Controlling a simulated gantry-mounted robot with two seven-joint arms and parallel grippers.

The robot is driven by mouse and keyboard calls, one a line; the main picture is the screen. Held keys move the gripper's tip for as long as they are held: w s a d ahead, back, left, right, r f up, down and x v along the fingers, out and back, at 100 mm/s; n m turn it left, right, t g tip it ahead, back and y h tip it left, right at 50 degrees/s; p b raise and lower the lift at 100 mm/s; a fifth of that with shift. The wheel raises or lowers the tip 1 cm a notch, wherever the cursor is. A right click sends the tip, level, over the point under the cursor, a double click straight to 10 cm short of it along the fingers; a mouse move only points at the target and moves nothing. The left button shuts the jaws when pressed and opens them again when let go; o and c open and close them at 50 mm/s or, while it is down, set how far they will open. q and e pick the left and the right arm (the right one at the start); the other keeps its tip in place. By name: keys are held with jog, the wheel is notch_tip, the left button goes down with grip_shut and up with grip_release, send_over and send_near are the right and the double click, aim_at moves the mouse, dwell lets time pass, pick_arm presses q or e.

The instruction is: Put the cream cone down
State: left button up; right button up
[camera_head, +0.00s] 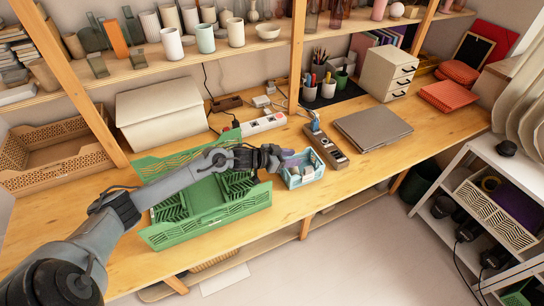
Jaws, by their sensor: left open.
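I cannot make out a cream cone anywhere near my gripper. My left arm reaches in from the lower left, across the green crate (205,228). My left gripper (278,160) is open, just left of the small light-blue basket (306,181) and close to its rim. The dark fingers are small in the picture, and nothing shows held between them. Something purple lies in or behind the basket. My right gripper is not in view.
A closed laptop (373,129) lies to the right. A cream drawer box (387,74) stands at the back. Bare table (345,182) shows in front of the laptop.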

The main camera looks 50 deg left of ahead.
pick_arm(q)
jog(key=p+v, duration=0.1)
jog(key=v, duration=0.7)
jog(key=shift+s+p, duration=0.15)
jog(key=shift+p, duration=0.25)
jog(key=shift+r, duration=0.1)
